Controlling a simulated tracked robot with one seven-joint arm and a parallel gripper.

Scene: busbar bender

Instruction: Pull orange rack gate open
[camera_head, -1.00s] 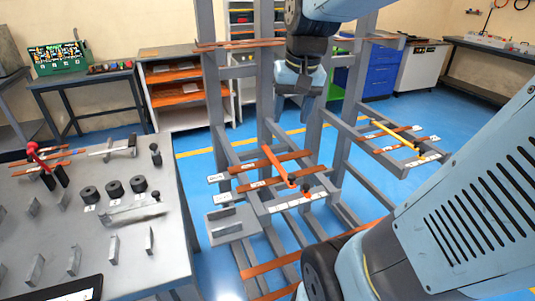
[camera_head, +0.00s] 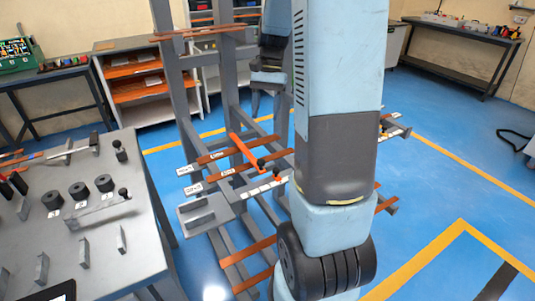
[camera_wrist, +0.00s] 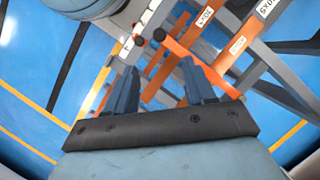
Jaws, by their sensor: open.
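The orange gate (camera_head: 243,150) is a thin bar lying slantwise across the copper bars on the left rack arms, with a dark knob (camera_head: 260,163) at its near end. In the wrist view the orange gate (camera_wrist: 178,48) runs from the knob (camera_wrist: 159,34) down to the right, partly behind my right finger. My gripper (camera_wrist: 159,66) is open with nothing between its fingers, and the gate's knob end shows beyond the fingertips. In the head view my wrist hangs above the rack, partly hidden by my arm; I cannot tell how high.
The grey rack (camera_head: 167,75) has uprights and labelled copper bars (camera_head: 222,155) on its arms. A grey bench (camera_head: 120,235) with black rollers and posts stands at the left. My arm hides much of the rack's right side.

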